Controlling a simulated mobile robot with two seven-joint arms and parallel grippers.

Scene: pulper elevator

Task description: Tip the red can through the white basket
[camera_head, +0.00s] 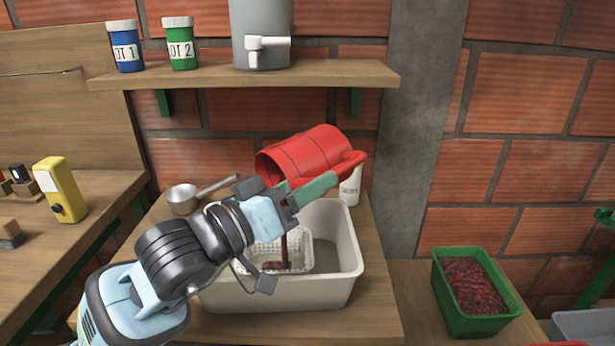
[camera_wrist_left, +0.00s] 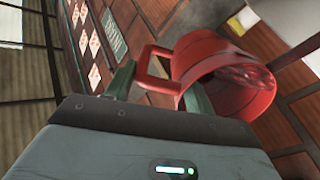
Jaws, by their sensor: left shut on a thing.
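The red can (camera_head: 303,152) is tipped on its side in the air above the white basket (camera_head: 301,243), its mouth facing left. My left gripper (camera_head: 325,180) is shut on the can's handle. In the left wrist view the gripper (camera_wrist_left: 160,85) grips the handle, and the can (camera_wrist_left: 222,78) shows red wet contents inside its mouth. A dark red stream hangs down from near the can into the basket, and a dark red clump lies in the basket. The basket sits inside a larger white tub (camera_head: 345,262); my arm hides part of both. My right gripper is not in view.
A metal ladle (camera_head: 184,200) lies left of the tub. A white cup (camera_head: 351,188) stands behind it. A green crate (camera_head: 444,290) of dark red stuff is at right. A yellow device (camera_head: 61,190) stands on the left bench. A shelf (camera_head: 245,76) with jars is above the can.

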